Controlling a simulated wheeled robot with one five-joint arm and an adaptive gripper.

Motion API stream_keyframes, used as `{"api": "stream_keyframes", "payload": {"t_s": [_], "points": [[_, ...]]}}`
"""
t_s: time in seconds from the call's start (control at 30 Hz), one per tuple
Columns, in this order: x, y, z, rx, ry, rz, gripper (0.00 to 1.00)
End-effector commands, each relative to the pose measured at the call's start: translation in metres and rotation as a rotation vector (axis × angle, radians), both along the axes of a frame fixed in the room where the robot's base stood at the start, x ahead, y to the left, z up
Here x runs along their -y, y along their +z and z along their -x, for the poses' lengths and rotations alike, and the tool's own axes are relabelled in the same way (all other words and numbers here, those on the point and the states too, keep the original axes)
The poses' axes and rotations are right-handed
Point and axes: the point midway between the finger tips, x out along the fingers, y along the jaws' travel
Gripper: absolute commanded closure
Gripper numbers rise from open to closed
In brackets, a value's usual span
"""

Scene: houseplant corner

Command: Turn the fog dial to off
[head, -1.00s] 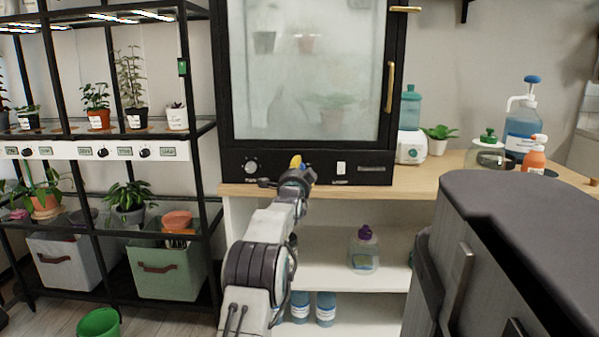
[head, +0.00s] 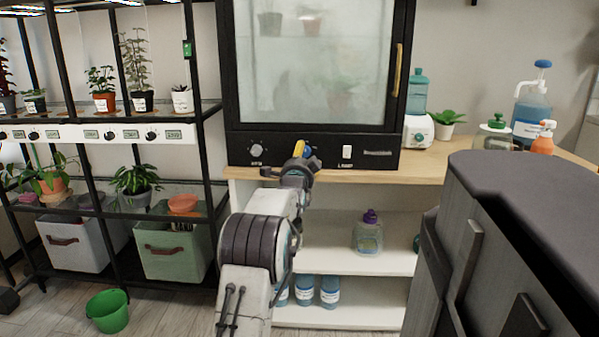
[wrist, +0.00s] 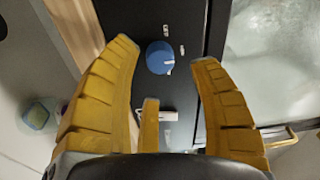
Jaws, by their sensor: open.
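A blue round dial (wrist: 158,57) on the black panel shows in the wrist view, ahead of and between the tips of my gripper (wrist: 165,62). I take it for the fog dial. A small white mark sits near its lower right edge, and small white marks lie on the panel nearby. The yellow fingers are apart, with nothing between them; I cannot tell whether they touch the dial. In the head view my gripper (head: 302,152) is in front of the cabinet's lower panel (head: 215,0) and mostly hides the dial. The dial's label is not readable.
A pale knob (head: 255,150) is left of my gripper and a white lamp switch (head: 347,151) is right of it. The fogged glass door (head: 310,70) has a brass handle (head: 398,70). A blender-like bottle unit (head: 418,130) stands on the wooden top to the right.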

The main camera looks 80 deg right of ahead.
Motion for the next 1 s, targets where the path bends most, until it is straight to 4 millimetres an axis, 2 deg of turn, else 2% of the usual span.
{"api": "stream_keyframes", "payload": {"t_s": [0.6, 1.0], "points": [[-0.068, -0.003, 0.0, 0.0, -0.001, 0.001, 0.44], [-0.086, -0.005, 0.0, 0.0, -0.001, 0.001, 0.44]]}}
